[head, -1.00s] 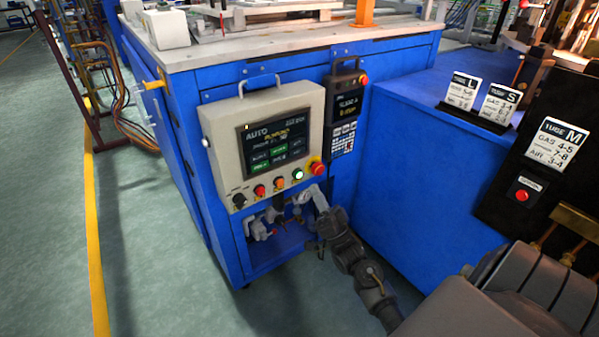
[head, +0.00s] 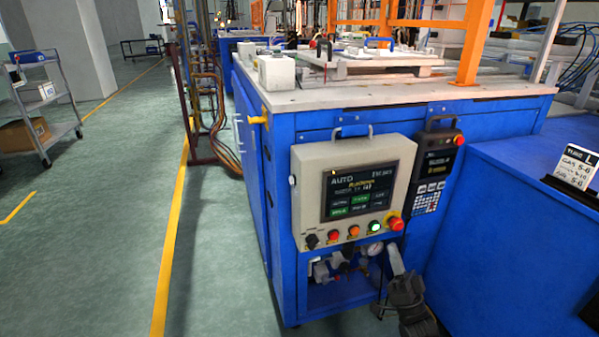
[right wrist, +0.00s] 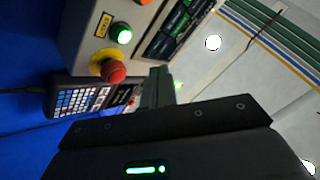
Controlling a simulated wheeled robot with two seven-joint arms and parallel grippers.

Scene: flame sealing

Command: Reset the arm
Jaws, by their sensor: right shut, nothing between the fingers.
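The beige control panel (head: 298,210) hangs on the front of the blue machine cabinet. It has a lit screen (head: 360,190), a lit green button (head: 375,228) and a red mushroom button (head: 395,223). My right gripper (head: 394,253) is just below the panel's lower right corner, shut and empty, apart from the buttons as far as I can tell. In the right wrist view the shut fingers (right wrist: 160,86) show near the red mushroom button (right wrist: 112,70) and the green button (right wrist: 120,33). My left gripper is not in view.
A dark keypad pendant (head: 435,172) hangs right of the panel. A blue bench (head: 500,240) with a tube L card (head: 576,172) stands at the right. A grey cart (head: 45,105) stands far left. The floor left of the cabinet is clear.

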